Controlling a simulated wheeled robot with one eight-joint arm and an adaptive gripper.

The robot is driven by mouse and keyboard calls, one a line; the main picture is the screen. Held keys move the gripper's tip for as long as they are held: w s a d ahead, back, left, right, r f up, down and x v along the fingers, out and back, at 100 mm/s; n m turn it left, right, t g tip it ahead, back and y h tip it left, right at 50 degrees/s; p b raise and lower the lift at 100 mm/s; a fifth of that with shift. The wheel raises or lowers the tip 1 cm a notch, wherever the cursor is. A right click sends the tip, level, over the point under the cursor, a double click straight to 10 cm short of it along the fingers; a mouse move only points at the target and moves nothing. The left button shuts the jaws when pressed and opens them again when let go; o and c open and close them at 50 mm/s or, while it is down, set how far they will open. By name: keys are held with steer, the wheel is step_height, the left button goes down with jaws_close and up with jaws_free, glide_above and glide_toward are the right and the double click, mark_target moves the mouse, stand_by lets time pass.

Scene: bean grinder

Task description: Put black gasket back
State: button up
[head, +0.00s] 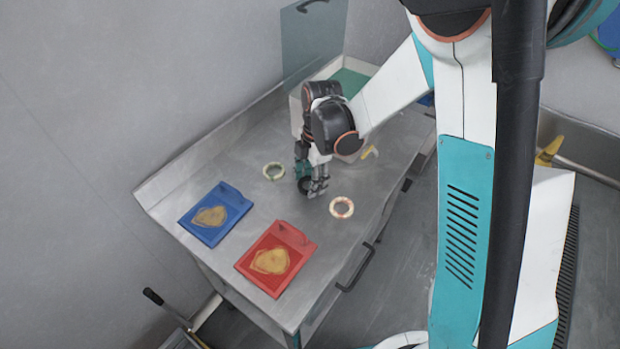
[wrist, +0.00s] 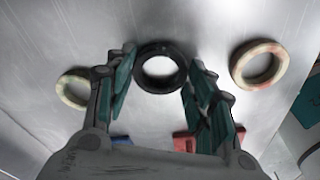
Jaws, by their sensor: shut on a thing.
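The black gasket (wrist: 160,87) is a dark ring between my fingertips in the wrist view. In the head view it shows only partly, as a dark patch (head: 304,186) behind my fingers. My gripper (head: 311,188) points down over the metal table and is shut on the gasket, with one finger at each side of the ring. In the wrist view my gripper (wrist: 161,70) spans the ring's width. I cannot tell whether the gasket touches the table or is slightly above it.
A pale greenish ring (head: 273,172) lies left of my gripper, and a cream-and-reddish ring (head: 342,207) lies right. A blue tray (head: 236,200) and a red tray (head: 298,240), each with tan contents, stand nearer the table's front left. A white bin (head: 330,70) stands behind.

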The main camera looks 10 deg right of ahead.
steer(key=shift+f, duration=0.1)
steer(key=o, duration=1)
step_height(320, 180, up, 12)
steer(key=d+p, duration=0.1)
steer(key=p, duration=0.3)
steer(key=s+d+r+m+t, duration=0.3)
steer(key=s+d+r+m, duration=0.2)
steer(key=s+m, duration=0.4)
steer(key=s+d+r+m+t+h, duration=0.1)
steer(key=s+d+r+m+t, duration=0.3)
steer(key=m, duration=0.9)
steer(key=shift+s+d+r+t, duration=0.35)
steer(key=shift+s+r, duration=1.55)
steer(key=shift+s, duration=0.8)
